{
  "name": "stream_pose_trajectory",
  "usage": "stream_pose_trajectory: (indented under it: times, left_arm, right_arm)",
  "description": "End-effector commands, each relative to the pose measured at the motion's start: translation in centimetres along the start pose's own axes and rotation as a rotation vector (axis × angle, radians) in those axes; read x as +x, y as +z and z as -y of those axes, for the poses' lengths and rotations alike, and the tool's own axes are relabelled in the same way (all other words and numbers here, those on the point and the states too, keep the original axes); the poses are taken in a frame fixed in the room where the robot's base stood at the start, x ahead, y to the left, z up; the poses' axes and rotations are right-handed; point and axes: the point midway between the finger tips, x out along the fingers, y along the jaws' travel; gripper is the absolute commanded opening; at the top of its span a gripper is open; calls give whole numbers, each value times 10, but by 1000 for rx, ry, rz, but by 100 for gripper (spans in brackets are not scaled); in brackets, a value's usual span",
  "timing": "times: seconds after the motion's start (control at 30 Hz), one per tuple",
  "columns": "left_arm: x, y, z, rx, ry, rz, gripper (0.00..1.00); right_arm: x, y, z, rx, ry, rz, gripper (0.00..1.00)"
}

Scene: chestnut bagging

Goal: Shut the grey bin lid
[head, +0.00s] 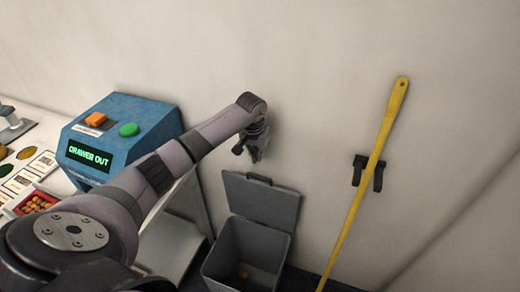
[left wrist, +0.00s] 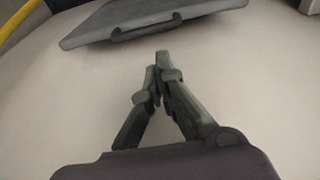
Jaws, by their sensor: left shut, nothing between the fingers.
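The grey bin (head: 243,255) stands on the floor against the wall in the head view. Its lid (head: 262,200) is open, tilted up and back toward the wall. A small brown item lies at the bottom of the bin. My left gripper (head: 255,155) is shut and empty, above the lid near the wall. In the left wrist view the shut fingertips (left wrist: 158,65) point toward the lid (left wrist: 140,20), whose dark handle faces them. The fingers look apart from the lid. My right gripper is in neither view.
A blue machine (head: 125,130) with orange and green buttons and a "DRAWER OUT" display stands on the counter at left. A red tray (head: 22,212) sits in front of it. A yellow pole (head: 365,185) leans in a black wall holder (head: 358,172) right of the bin.

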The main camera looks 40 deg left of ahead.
Motion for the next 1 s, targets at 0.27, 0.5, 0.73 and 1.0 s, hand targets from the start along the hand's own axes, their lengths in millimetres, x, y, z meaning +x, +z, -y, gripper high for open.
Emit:
stream_pose_trajectory:
  times: [0.27, 0.5, 0.73, 1.0]
  left_arm:
    - [47, 0, 0, 0, -1, 1, 0]
    - [63, 0, 0, 1, 0, -2, 0]
    - [64, 0, 0, 2, 0, -2, 0]
    - [65, -2, -1, 2, 0, -11, 0]
  right_arm:
    - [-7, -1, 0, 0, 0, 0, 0]
    - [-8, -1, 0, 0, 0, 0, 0]
    - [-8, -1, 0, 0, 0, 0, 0]
    - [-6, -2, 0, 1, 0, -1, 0]
